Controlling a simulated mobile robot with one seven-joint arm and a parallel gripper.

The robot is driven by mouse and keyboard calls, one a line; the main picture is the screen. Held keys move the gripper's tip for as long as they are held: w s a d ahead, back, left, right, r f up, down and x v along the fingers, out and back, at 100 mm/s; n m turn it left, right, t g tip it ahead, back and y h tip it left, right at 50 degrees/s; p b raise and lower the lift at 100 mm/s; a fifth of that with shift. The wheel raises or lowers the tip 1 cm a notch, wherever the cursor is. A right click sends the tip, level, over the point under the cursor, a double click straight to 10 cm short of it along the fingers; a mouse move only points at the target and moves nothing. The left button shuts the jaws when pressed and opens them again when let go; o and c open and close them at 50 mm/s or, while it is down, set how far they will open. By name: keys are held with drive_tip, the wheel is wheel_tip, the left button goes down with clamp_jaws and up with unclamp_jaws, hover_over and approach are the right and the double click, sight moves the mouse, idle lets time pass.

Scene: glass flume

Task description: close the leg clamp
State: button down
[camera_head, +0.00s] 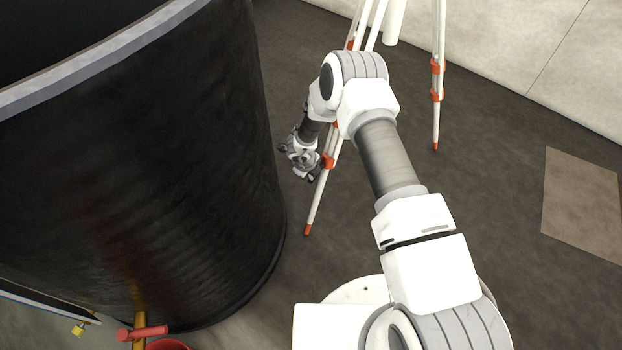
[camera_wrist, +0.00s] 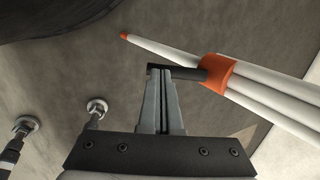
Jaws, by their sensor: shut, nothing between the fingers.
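The white tripod leg (camera_head: 317,200) slants down to an orange foot beside the dark tank. Its orange leg clamp (camera_head: 327,161) sits partway up the leg and shows close in the wrist view (camera_wrist: 218,73). A dark lever (camera_wrist: 194,73) sticks out from the clamp, away from the leg, to the left. My gripper (camera_head: 314,177) is beside the clamp, on its left. In the wrist view my gripper (camera_wrist: 164,72) has its fingers together and empty, with the tips at the lever. I cannot tell whether they touch it.
A large black tank (camera_head: 150,170) stands close on the left. Another tripod leg (camera_head: 437,110) with orange clamps stands to the right. A red valve handle (camera_head: 142,332) is at lower left. Two rods with round metal ends (camera_wrist: 97,106) show in the wrist view.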

drive_tip(key=shift+f+b, duration=0.95)
drive_tip(key=shift+f, duration=0.65)
drive_tip(key=shift+b+x, duration=0.65)
drive_tip(key=shift+x, duration=0.4)
drive_tip(key=shift+w+d+f, duration=0.2)
drive_tip(key=shift+d, duration=0.05)
